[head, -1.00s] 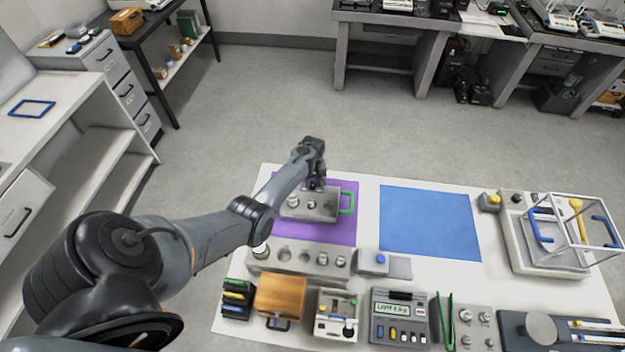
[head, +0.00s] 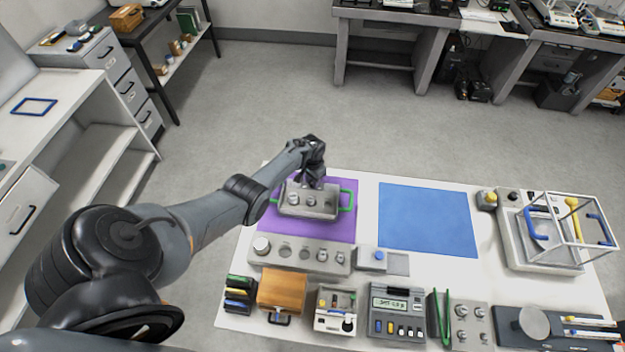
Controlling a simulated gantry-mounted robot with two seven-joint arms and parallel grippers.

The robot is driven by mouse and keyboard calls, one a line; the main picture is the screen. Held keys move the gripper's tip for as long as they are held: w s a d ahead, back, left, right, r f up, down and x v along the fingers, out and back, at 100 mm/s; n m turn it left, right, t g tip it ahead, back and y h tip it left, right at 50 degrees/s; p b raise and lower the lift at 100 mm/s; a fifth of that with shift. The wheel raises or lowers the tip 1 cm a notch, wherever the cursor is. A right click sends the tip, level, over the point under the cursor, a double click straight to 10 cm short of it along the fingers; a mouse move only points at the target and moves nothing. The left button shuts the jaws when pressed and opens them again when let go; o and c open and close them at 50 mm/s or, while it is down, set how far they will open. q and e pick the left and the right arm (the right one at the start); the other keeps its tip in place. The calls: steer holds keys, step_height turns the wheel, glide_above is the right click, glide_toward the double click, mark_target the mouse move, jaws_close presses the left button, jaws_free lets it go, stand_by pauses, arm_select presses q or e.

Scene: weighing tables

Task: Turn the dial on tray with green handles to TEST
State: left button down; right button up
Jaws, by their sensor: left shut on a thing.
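The grey tray with green handles (head: 309,212) lies on the purple mat (head: 315,231). Its right green handle (head: 347,200) is clear to see, and part of the left one shows beside my arm. Small round knobs stand on its top. My left gripper (head: 317,186) reaches down to the far side of the tray's top, shut on what looks like a dial there. The fingers hide most of it, and its marks are too small to read. My right gripper is not in view.
A blue mat (head: 428,220) lies empty to the right. A grey panel with knobs (head: 298,256) stands in front of the purple mat. Boxes and instruments line the near edge. A glass-framed balance (head: 545,245) stands at the far right.

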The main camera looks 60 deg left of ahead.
arm_select(q)
steer(key=m, duration=0.5)
steer(key=shift+m, duration=0.3)
steer(key=m+b, duration=0.1)
steer(key=m, duration=0.2)
steer(key=shift+m, duration=0.3)
steer(key=c, duration=1.1)
jaws_free()
